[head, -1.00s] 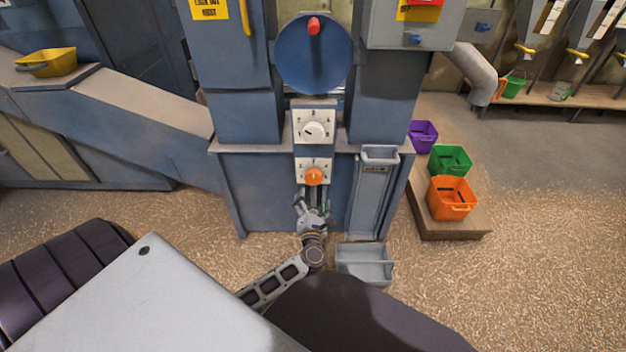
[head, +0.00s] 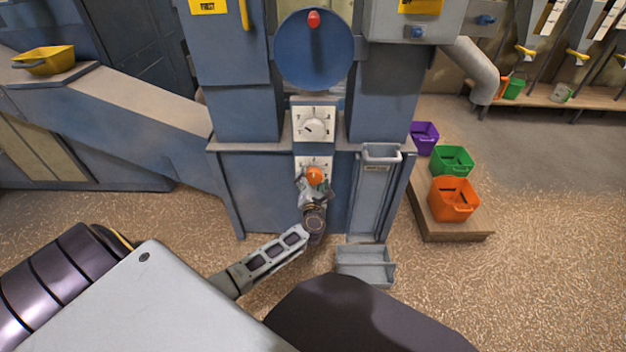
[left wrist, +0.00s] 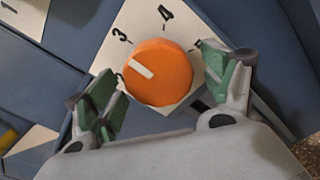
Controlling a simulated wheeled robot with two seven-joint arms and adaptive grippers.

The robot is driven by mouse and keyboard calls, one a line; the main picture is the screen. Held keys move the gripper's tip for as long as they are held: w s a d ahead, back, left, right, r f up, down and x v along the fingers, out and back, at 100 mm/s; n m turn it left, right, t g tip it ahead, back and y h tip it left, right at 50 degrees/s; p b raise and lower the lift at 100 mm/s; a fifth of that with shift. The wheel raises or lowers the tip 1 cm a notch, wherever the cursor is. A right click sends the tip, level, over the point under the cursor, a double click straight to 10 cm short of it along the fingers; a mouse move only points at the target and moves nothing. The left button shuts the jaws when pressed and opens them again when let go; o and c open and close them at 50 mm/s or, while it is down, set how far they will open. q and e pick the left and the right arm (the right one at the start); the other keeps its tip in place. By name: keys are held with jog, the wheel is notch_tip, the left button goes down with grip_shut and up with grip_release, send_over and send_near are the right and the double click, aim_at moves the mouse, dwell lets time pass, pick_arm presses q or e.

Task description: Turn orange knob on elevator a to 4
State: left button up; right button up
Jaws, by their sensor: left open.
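The orange knob (head: 314,175) sits on the lower white dial plate on the front of the blue elevator (head: 275,200). In the left wrist view, the knob (left wrist: 165,85) has a white pointer line aimed up-left, a little below the 3. The 4 (left wrist: 166,12) shows above the knob. The numeral at the knob's left is partly hidden. My left gripper (head: 314,188) is at the knob from below. In the left wrist view, its open green-padded fingers (left wrist: 159,70) stand on both sides of the knob; I cannot tell whether they touch it. My right gripper is not in view.
A white knob (head: 314,127) on a similar plate is just above. A blue wheel with a red handle (head: 313,19) is higher up. A grey chute (head: 375,195) stands right of the dials, with a grey bin (head: 366,280) on the floor below. Coloured buckets (head: 454,200) stand farther right.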

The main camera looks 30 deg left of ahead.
pick_arm(q)
jog(key=shift+w+a, duration=0.35)
jog(key=shift+w, duration=0.15)
jog(key=shift+c, duration=0.5)
jog(key=c, duration=0.9)
